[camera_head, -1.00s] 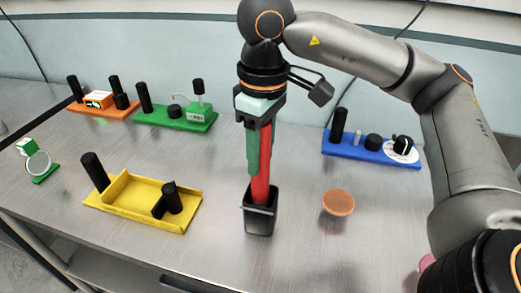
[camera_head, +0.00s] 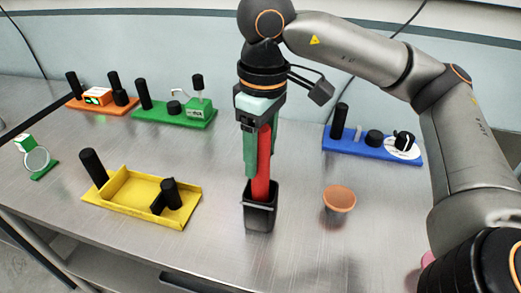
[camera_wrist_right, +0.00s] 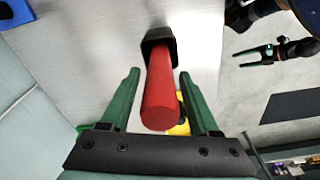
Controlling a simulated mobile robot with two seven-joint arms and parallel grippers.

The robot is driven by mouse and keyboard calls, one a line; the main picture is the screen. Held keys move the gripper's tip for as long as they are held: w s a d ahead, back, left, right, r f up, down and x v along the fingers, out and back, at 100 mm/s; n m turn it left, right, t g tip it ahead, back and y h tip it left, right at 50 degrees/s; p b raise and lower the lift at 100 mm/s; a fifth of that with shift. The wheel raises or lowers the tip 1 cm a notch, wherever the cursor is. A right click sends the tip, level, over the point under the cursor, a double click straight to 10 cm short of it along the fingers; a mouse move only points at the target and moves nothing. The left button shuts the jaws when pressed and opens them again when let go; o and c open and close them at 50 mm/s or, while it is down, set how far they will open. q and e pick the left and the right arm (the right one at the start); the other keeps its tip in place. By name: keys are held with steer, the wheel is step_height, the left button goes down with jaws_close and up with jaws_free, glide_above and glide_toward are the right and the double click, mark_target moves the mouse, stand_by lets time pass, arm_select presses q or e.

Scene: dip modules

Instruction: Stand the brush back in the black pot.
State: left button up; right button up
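The red brush (camera_head: 261,165) stands in the black pot (camera_head: 259,217), its lower end hidden inside. It leans slightly in the head view. My right gripper (camera_head: 262,165) is over the pot, pointing down, with its green fingers on either side of the handle. In the right wrist view the handle (camera_wrist_right: 161,95) lies between the two fingers (camera_wrist_right: 160,95), with a gap on each side, so the gripper is open. The pot (camera_wrist_right: 158,38) also shows there, around the handle's far end.
A terracotta bowl (camera_head: 339,199) stands right of the pot. A yellow tray module (camera_head: 128,214) is on the left. Orange (camera_head: 105,108), green (camera_head: 175,117) and blue (camera_head: 372,152) modules line the back. A round mirror-like piece (camera_head: 37,159) is at far left. Bare table surrounds the pot.

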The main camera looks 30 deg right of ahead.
arm_select(q)
steer(key=shift+s+f, duration=0.1)
steer(key=shift+s, duration=0.05)
arm_select(e)
steer(key=shift+o, duration=0.9)
step_height(320, 180, up, 11)
steer(key=p, duration=0.3)
steer(key=shift+s+d+r, duration=0.1)
steer(key=shift+s, duration=0.05)
steer(key=shift+r+p, duration=0.35)
steer(key=shift+r, duration=0.3)
arm_select(q)
steer(key=shift+s+a+r, duration=0.15)
steer(key=shift+a+r, duration=0.25)
steer(key=shift+r, duration=0.25)
steer(key=shift+s+a+r, duration=0.15)
steer(key=shift+a+r, duration=0.25)
steer(key=shift+r, duration=0.2)
